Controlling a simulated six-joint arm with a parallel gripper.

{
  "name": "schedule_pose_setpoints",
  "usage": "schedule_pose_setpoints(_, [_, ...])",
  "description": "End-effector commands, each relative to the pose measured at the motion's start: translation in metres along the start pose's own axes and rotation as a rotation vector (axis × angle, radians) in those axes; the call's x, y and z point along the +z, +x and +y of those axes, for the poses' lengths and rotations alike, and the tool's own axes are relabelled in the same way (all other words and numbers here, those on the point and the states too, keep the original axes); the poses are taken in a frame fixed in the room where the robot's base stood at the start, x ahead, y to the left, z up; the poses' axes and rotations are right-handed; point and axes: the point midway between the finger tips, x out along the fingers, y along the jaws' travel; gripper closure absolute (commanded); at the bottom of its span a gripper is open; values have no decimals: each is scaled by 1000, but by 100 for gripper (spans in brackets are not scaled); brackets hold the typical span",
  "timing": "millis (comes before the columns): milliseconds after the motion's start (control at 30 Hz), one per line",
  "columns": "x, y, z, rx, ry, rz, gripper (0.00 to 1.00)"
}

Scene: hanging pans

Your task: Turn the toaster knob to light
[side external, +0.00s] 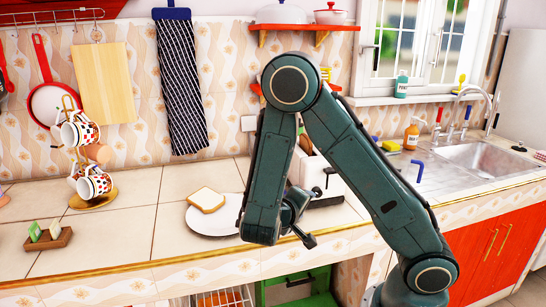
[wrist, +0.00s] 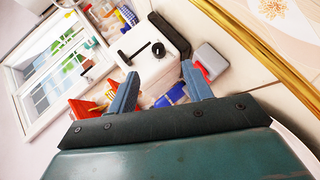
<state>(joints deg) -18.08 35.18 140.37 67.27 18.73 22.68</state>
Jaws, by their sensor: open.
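The white toaster (side external: 322,180) stands on the counter, partly hidden behind my arm in the side view. In the wrist view the toaster (wrist: 160,72) shows its end face, with a round black knob (wrist: 158,49) and a black lever (wrist: 135,39) beside it. My gripper (wrist: 160,70) is open and empty, its two fingers pointing towards the toaster. The knob appears beyond the fingertips, between them and apart from both. The knob's setting marks are too small to read.
A slice of bread (side external: 206,199) lies on a white plate (side external: 212,221) left of my arm. A mug rack (side external: 98,150) and a small wooden holder (side external: 48,240) stand further left. The sink (side external: 485,160) is at the right. The counter between plate and mug rack is clear.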

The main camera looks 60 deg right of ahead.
Motion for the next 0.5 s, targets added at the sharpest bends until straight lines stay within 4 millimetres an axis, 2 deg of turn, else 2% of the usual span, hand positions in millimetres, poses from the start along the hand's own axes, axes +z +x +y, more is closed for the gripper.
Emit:
schedule_pose_setpoints(200, [-6, 2, -4, 71, -31, 56, 50])
schedule_pose_setpoints(500, [-7, 3, -4, 80, -33, 64, 50])
